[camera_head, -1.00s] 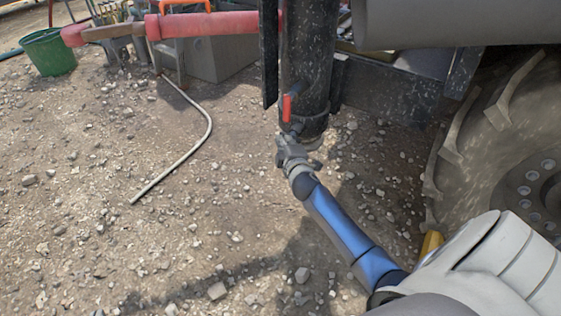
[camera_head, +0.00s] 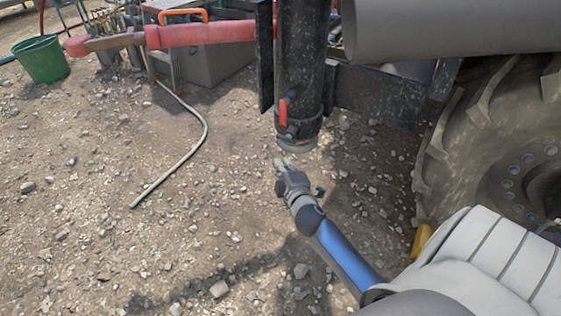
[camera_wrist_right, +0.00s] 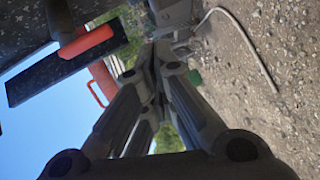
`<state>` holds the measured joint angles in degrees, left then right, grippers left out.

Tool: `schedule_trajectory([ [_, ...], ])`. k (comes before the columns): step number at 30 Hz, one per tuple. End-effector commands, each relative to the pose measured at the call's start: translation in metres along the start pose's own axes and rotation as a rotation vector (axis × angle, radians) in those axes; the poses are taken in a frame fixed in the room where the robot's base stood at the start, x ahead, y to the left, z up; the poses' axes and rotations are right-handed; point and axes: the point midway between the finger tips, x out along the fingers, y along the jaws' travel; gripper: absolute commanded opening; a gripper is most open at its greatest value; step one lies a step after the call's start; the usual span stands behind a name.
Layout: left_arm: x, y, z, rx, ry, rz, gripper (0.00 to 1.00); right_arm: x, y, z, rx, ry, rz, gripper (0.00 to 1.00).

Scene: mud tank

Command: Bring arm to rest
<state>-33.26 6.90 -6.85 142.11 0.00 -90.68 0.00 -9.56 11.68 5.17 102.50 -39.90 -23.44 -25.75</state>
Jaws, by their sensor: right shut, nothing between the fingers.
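My right gripper (camera_head: 283,163) is shut and empty in the head view, on my blue and grey arm that comes in from the lower right. It hangs over the gravel, just below and apart from the lower end of a black vertical pipe (camera_head: 302,70). A small valve with a red handle (camera_head: 283,110) sits on the pipe's lower end. In the right wrist view, the gripper fingers (camera_wrist_right: 150,50) come together at their tips, and the red handle (camera_wrist_right: 86,42) shows at upper left. My left gripper is not in view.
A large tyre (camera_head: 490,120) stands at right, under a grey cylinder (camera_head: 450,28). A red pipe (camera_head: 200,34), a grey box (camera_head: 205,60) and a green bucket (camera_head: 42,60) are at the back left. A pale hose (camera_head: 190,150) lies on the open gravel.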

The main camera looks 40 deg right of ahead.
Motion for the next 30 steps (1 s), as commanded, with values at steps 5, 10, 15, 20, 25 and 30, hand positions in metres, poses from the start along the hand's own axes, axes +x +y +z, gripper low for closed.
schedule_trajectory([
  [5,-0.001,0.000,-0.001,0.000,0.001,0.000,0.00,-0.005,0.000,0.000,0.000,0.000,0.000,0.00],
  [10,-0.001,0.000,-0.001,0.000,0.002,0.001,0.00,-0.010,-0.003,0.000,0.030,-0.012,-0.016,0.00],
  [15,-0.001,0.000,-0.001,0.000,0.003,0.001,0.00,-0.047,-0.029,0.003,0.234,-0.108,-0.151,0.00],
  [20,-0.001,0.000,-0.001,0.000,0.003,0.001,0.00,-0.117,-0.071,-0.005,0.508,-0.252,-0.395,0.00],
  [25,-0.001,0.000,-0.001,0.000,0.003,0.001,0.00,-0.185,-0.102,-0.020,0.681,-0.371,-0.618,0.00],
  [30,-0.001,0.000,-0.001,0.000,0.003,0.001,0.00,-0.240,-0.117,-0.033,0.770,-0.459,-0.788,0.00],
])
